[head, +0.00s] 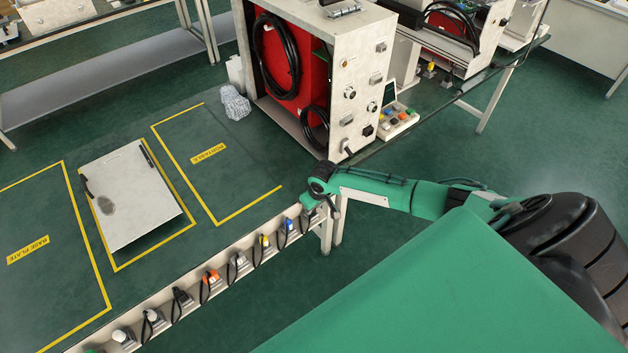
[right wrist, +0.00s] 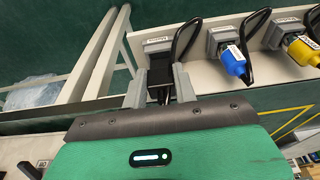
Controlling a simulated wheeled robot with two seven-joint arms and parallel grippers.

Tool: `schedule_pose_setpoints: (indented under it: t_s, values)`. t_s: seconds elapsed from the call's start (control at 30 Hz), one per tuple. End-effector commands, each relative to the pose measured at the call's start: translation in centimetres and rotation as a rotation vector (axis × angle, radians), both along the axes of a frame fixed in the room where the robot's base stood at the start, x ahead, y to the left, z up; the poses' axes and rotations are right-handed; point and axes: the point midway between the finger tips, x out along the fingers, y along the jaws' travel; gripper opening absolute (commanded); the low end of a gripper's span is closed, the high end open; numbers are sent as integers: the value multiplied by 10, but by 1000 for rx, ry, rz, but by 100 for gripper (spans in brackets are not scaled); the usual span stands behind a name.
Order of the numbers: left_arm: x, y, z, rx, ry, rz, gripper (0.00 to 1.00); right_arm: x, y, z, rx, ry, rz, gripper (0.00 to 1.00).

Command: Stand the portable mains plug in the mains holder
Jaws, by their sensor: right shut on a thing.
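My right gripper (right wrist: 159,88) is shut on a black plug (right wrist: 159,82), which sits between its two grey fingers in the right wrist view. The plug's far end meets a grey holder (right wrist: 158,46) with an upside-down label, at the end of the holder rail. I cannot tell how deeply the plug sits in it. A black cable (right wrist: 184,40) loops beside the holder. In the head view my right gripper (head: 312,200) is at the right end of the rail, and the plug is mostly hidden by it. My left gripper is not in view.
The cream rail (head: 218,287) along the table edge carries several plugs, with a blue one (right wrist: 233,60) and a yellow one (right wrist: 300,48) nearest. A white open-sided cabinet (head: 345,100) stands behind my right arm. A white plate (head: 130,195) lies left, beside the bare PORTABLE area (head: 215,165).

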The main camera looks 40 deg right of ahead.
Motion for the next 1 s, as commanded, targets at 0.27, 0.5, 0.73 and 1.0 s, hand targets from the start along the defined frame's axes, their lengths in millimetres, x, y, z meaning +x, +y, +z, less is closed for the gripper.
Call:
schedule_pose_setpoints:
  t_s: [0.27, 0.5, 0.73, 1.0]
  values:
    - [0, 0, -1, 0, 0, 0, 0, 0, 0, -1, 0, 0, 0, 0]
    - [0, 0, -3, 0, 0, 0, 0, 0, 0, -5, 1, 0, 0, 0]
    - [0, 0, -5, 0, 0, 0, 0, 0, 0, -8, 1, -1, 0, 0]
    - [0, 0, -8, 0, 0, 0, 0, 0, 1, -12, 1, -1, 0, 0]
